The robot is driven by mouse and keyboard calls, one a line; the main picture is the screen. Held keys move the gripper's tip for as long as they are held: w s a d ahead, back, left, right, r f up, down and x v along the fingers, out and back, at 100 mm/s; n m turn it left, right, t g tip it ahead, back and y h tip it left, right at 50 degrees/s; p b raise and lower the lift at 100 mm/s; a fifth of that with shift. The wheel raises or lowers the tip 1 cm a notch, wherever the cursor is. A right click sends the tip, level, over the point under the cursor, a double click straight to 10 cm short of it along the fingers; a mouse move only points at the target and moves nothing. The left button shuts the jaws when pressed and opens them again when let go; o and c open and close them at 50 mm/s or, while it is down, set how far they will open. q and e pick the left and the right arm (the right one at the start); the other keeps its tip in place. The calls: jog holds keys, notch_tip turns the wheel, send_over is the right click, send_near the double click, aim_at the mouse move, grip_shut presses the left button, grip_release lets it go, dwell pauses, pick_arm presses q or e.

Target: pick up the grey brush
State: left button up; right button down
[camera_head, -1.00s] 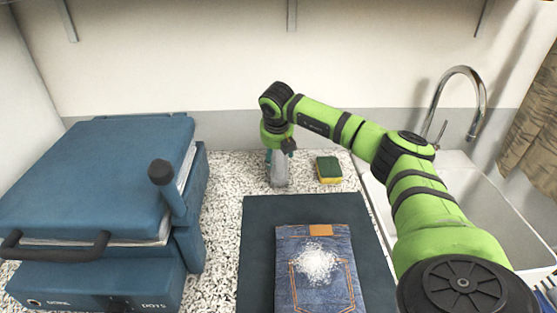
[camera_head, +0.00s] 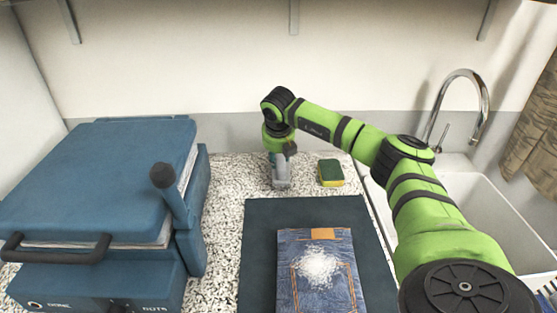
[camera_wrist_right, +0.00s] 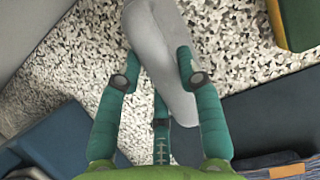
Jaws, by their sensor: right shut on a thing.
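The grey brush (camera_head: 282,178) stands out below my right gripper (camera_head: 280,163) on the speckled counter, behind the dark mat. In the right wrist view the pale grey brush (camera_wrist_right: 157,30) runs between the teal fingers of the right gripper (camera_wrist_right: 160,68), which are shut on it. Its lower end reaches toward my palm. Whether the brush touches the counter is hard to tell. My left gripper is not in view.
A green and yellow sponge (camera_head: 331,172) lies close right of the brush. Folded jeans with white powder (camera_head: 318,268) lie on the dark mat (camera_head: 262,225). A blue press (camera_head: 95,175) fills the left; a sink (camera_head: 495,210) with a tap is at right.

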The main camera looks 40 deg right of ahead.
jog(key=r, duration=0.2)
jog(key=r+b, duration=0.1)
jog(key=shift+s+d+r, duration=0.15)
jog(key=shift+d+r, duration=0.25)
jog(key=s+d+r+b, duration=0.2)
jog(key=s+d+r, duration=0.4)
jog(key=d, duration=0.3)
jog(key=shift+r, duration=0.35)
jog(key=c, duration=1.6)
grip_release()
jog(key=shift+c, duration=1.2)
jog(key=shift+f, duration=0.1)
